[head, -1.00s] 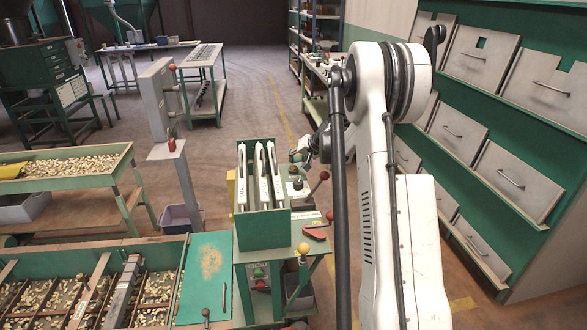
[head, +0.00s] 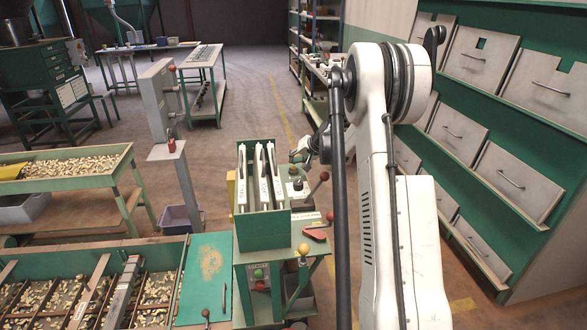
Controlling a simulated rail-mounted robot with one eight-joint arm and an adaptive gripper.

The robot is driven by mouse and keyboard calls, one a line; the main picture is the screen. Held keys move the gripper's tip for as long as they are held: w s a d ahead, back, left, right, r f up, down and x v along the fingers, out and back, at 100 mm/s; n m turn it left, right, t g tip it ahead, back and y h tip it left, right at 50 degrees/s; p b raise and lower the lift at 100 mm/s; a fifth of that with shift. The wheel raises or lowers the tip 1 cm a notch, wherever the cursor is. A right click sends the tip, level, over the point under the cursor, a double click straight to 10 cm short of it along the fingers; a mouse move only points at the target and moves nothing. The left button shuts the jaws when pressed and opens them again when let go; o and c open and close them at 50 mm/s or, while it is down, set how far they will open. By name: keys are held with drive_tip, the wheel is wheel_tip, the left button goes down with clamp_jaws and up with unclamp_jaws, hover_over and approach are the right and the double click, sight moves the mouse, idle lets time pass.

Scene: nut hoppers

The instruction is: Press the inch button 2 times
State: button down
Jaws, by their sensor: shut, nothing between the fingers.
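My gripper (head: 298,158) is small and partly hidden behind my own arm. It is shut and empty, above the back right of the green machine (head: 272,234). Just below it, a small dark round button (head: 297,171) sits on a pale fitting on the machine's top. I cannot read a label there, so I cannot confirm it is the inch button, nor tell whether the fingertips touch it. A lower front panel (head: 259,274) carries a green button (head: 258,273) and a red button (head: 260,285).
Upright white plates (head: 262,178) stand in the green machine beside my gripper. Red-knobbed levers (head: 325,175) and a yellow-knobbed lever (head: 303,249) stick up nearby. A nut tray (head: 65,160) is at left. Green drawer cabinets (head: 505,130) line the right.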

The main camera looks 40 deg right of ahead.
sight(295, 167)
drive_tip(key=shift+f, duration=0.15)
drive_tip(key=shift+f+b, duration=0.3)
drive_tip(key=shift+b, duration=0.2)
drive_tip(key=shift+f+b, duration=0.4)
drive_tip(key=shift+f, duration=0.1)
idle(0.6)
drive_tip(key=shift+r, duration=0.15)
drive_tip(key=shift+r+p, duration=0.3)
drive_tip(key=shift+r, duration=0.5)
drive_tip(key=shift+r, duration=0.1)
drive_tip(key=shift+r+p, duration=1)
drive_tip(key=shift+r, duration=1.45)
